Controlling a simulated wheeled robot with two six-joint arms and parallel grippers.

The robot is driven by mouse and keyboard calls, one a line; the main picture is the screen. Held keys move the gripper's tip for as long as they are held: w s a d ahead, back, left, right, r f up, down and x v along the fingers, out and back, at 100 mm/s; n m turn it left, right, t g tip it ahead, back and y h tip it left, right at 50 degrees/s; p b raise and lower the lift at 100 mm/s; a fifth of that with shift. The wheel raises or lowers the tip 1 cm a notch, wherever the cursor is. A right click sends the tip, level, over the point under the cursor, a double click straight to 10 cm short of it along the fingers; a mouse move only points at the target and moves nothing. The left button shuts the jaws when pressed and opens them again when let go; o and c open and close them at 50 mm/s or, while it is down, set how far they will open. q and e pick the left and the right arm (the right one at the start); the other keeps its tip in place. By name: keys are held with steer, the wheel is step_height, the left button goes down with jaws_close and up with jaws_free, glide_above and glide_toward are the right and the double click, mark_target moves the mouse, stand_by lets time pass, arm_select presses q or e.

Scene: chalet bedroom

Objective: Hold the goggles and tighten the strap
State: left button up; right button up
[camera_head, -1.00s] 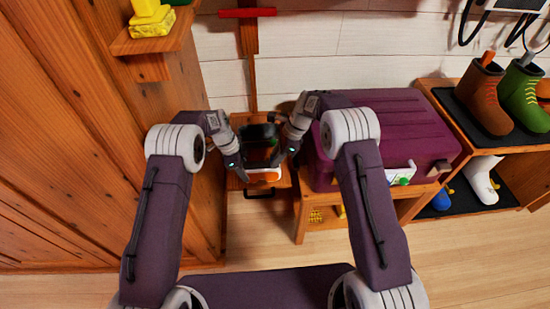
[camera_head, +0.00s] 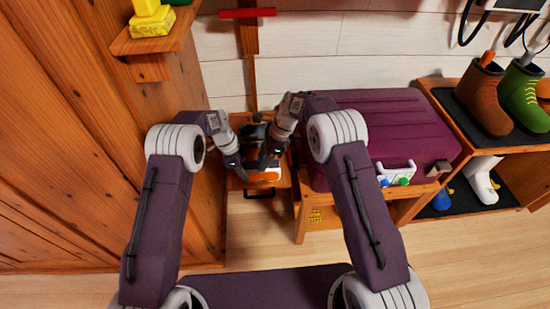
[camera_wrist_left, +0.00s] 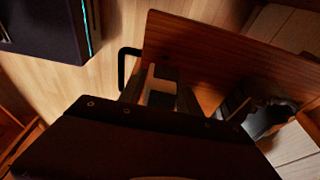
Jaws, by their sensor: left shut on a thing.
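The goggles (camera_head: 265,175) are on or just above a small wooden drawer or stand in the head view, between my two wrists. Only an orange and white edge and some dark parts show. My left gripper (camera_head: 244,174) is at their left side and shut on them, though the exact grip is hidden. My right gripper (camera_head: 266,160) reaches in from the right over them. Its fingertips overlap the dark parts, so I cannot tell whether it holds the strap. In the left wrist view a dark, curved shape (camera_wrist_left: 268,118) shows at the right; I cannot tell what it is.
A purple case (camera_head: 400,130) stands on a wooden bench close to the right. A wooden wall (camera_head: 75,140) is close on the left. A shoe rack (camera_head: 455,200) with boots is at the far right. Open floor (camera_head: 270,240) lies in front.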

steer(key=v, duration=0.6)
arm_select(q)
steer(key=o, duration=1.4)
steer(key=shift+c, duration=0.2)
steer(key=v, duration=1.2)
